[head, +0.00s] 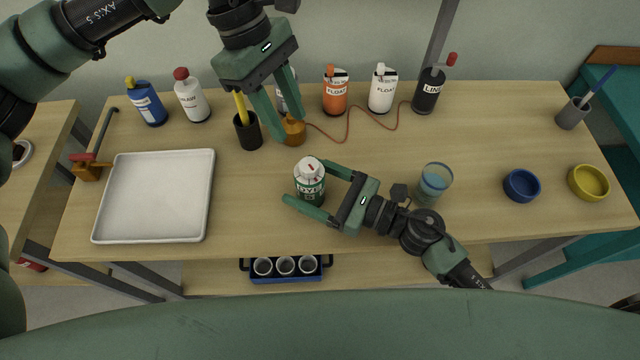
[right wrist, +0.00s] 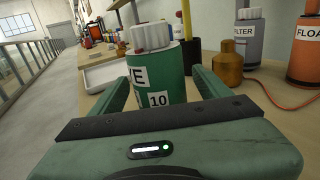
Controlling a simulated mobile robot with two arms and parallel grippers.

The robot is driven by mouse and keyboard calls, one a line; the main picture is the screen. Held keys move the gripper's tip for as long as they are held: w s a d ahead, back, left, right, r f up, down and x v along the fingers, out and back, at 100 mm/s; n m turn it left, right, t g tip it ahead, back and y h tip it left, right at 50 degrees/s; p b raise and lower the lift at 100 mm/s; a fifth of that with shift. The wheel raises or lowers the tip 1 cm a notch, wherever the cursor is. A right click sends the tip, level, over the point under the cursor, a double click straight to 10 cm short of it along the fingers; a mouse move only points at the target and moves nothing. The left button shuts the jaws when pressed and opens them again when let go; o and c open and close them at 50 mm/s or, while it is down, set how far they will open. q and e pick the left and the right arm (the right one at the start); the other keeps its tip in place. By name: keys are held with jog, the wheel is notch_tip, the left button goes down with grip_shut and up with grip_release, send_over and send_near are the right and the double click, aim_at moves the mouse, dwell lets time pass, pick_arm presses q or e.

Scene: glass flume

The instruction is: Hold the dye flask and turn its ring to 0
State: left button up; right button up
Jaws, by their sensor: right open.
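The dye flask (head: 311,190) is green with a white label and stands upright on the table. Its white ribbed ring (head: 309,169) on top carries a red mark; the ring also shows in the right wrist view (right wrist: 150,36). A "10" is readable on the flask (right wrist: 172,84) there. My right gripper (head: 308,184) is open, with one finger on each side of the flask; I cannot tell whether they touch it. My left gripper (head: 277,117) is open and empty in the air, behind and left of the flask, in front of the filter bottle.
A brass-coloured bottle (head: 293,131) and a dark cup (head: 247,131) stand below my left gripper. Orange (head: 335,97) and white (head: 381,94) float bottles stand behind, with a red cord. A white tray (head: 100,226) lies left, a glass beaker (head: 434,184) right.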

aim_at(309, 164)
jog(key=c, duration=1.1)
pick_arm(q)
jog(key=shift+o, duration=0.6)
pick_arm(e)
jog(key=c, duration=0.5)
pick_arm(q)
jog(key=shift+o, duration=0.4)
jog(key=s+d+f+t+y, duration=0.1)
jog(key=s+d+f+y, duration=0.1)
jog(key=shift+s+d+n+t+y, duration=0.1)
jog(key=shift+d+n+t+y, duration=0.2)
jog(key=shift+d+t, duration=0.1)
jog(key=shift+s+d+f, duration=0.1)
jog(key=shift+s+d, duration=0.05)
jog(key=shift+d, duration=0.15)
jog(key=shift+d+f+t+y, duration=0.1)
jog(key=shift+f+t+y, duration=0.2)
jog(key=shift+f, duration=0.05)
pick_arm(e)
jog(key=shift+d, duration=0.1)
pick_arm(q)
jog(key=shift+f, duration=3.2)
